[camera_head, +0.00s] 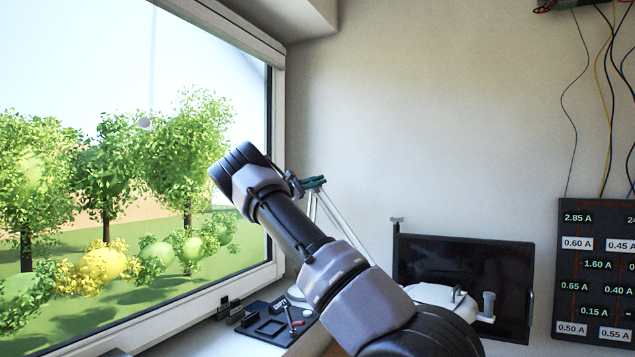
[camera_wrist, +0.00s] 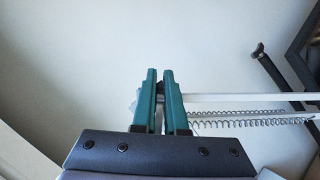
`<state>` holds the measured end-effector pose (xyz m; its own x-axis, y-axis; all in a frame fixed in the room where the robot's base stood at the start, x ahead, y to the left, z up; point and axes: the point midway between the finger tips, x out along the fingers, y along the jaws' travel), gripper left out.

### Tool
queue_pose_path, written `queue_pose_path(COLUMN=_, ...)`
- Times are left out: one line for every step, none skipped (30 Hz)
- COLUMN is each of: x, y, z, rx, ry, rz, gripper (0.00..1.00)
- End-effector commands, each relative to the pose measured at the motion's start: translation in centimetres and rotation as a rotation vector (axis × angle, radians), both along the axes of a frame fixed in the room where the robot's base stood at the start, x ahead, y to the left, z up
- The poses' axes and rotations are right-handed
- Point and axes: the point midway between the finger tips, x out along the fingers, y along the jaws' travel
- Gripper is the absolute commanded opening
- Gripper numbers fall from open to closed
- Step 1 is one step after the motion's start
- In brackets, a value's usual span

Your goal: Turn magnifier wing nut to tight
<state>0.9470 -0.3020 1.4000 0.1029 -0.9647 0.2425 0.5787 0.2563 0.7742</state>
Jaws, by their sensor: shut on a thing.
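My gripper (camera_wrist: 159,74) has two teal fingers close together, and in the head view it (camera_head: 313,183) is at the top of the magnifier's stand beside the window. The fingers are shut on the magnifier wing nut (camera_wrist: 160,91), a small grey piece mostly hidden between them. The magnifier arm (camera_wrist: 240,97) is a pale bar with coiled springs running right from the fingers. In the head view the magnifier arm (camera_head: 338,222) slants down behind my arm. How far the wing nut is turned cannot be seen.
A window frame (camera_head: 278,160) stands close on the left. Below, the sill holds a dark tray (camera_head: 270,327) with small tools. A dark screen (camera_head: 465,262) and a panel with amp labels (camera_head: 600,270) are at the right. Wires (camera_head: 605,100) hang above the panel.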

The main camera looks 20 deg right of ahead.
Motion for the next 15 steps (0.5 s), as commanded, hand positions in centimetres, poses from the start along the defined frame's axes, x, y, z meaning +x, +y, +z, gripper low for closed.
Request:
queue_pose_path(x=0.0, y=0.04, z=-0.13, rx=0.005, ry=-0.008, rz=0.0, gripper=0.0)
queue_pose_path(x=-0.01, y=0.04, z=-0.14, rx=0.007, ry=-0.013, rz=0.0, gripper=0.0)
queue_pose_path(x=-0.02, y=0.03, z=-0.15, rx=0.01, ry=-0.018, rz=0.0, gripper=0.0)
queue_pose_path(x=-0.03, y=0.03, z=-0.16, rx=0.011, ry=-0.021, rz=0.0, gripper=0.0)
queue_pose_path(x=-0.03, y=0.03, z=-0.16, rx=0.012, ry=-0.024, rz=0.0, gripper=0.0)
queue_pose_path(x=-0.04, y=0.02, z=-0.17, rx=0.013, ry=-0.027, rz=0.0, gripper=0.0)
queue_pose_path(x=-0.04, y=0.02, z=-0.17, rx=0.014, ry=-0.028, rz=0.0, gripper=0.0)
queue_pose_path(x=-0.04, y=0.02, z=-0.18, rx=0.014, ry=-0.029, rz=0.0, gripper=0.0)
queue_pose_path(x=-0.04, y=0.02, z=-0.18, rx=0.014, ry=-0.029, rz=0.0, gripper=0.0)
queue_pose_path(x=-0.04, y=0.03, z=-0.18, rx=0.014, ry=-0.029, rz=0.0, gripper=0.0)
queue_pose_path(x=-0.04, y=0.03, z=-0.18, rx=0.014, ry=-0.029, rz=0.0, gripper=0.0)
queue_pose_path(x=-0.05, y=0.03, z=-0.19, rx=0.014, ry=-0.029, rz=0.0, gripper=0.0)
queue_pose_path(x=-0.04, y=0.03, z=-0.2, rx=0.014, ry=-0.029, rz=0.0, gripper=0.0)
queue_pose_path(x=-0.04, y=0.03, z=-0.2, rx=0.014, ry=-0.029, rz=0.0, gripper=0.0)
queue_pose_path(x=-0.04, y=0.03, z=-0.2, rx=0.014, ry=-0.029, rz=0.0, gripper=0.0)
